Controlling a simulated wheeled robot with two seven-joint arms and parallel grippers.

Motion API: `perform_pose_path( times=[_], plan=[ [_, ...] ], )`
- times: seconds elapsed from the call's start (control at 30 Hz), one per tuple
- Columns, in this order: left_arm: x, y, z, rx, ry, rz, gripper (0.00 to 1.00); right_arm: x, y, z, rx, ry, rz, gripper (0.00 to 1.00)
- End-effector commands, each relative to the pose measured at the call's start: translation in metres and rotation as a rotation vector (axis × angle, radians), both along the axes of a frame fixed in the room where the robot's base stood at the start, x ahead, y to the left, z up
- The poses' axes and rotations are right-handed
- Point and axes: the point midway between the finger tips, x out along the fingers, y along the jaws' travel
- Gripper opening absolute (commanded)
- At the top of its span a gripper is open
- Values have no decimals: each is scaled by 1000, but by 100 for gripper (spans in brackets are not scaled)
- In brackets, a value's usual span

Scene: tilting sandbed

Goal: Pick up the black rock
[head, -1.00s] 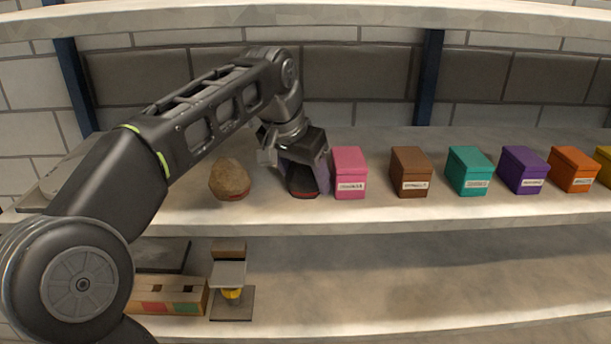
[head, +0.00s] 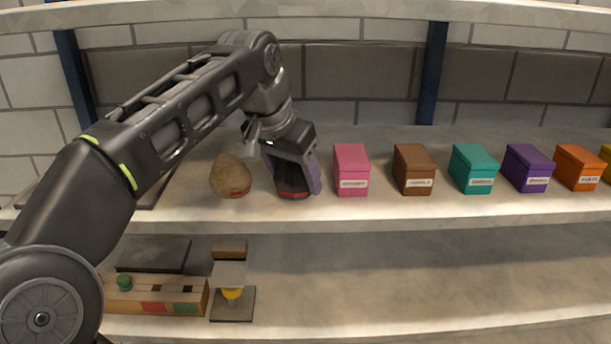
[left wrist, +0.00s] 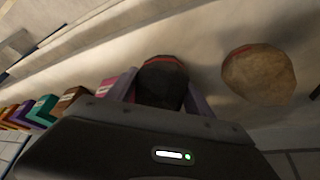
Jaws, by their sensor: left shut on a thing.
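The black rock (head: 292,193) has a red band near its base and is at the upper shelf, between a brown rock and a pink box. My left gripper (head: 294,180) reaches down over it and is shut on it. In the left wrist view the black rock (left wrist: 162,84) sits between the two purple-grey fingers. In the head view the gripper hides much of the rock, and I cannot tell whether it touches the shelf. My right gripper is not in view.
The brown rock (head: 231,176) stands close to the left of the gripper. To the right stand a pink box (head: 351,170), a brown box (head: 413,169) and several more coloured boxes in a row. The lower shelf (head: 420,275) holds a wooden block toy (head: 125,300) at left.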

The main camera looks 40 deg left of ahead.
Motion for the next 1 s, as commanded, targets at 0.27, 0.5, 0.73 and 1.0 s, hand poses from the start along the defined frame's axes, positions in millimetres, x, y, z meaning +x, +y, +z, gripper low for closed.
perform_pose_path(
  times=[0.27, 0.5, 0.73, 1.0],
  plan=[
    [-71, -4, 4, 0, -6, 3, 0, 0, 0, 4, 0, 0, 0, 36],
    [-118, -7, 4, 1, -4, 4, 0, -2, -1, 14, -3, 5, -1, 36],
    [-139, -9, 2, 0, -3, 1, 0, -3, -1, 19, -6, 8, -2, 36],
    [-141, -9, 1, 1, -3, -1, 0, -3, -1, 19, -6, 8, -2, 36]
  ],
)
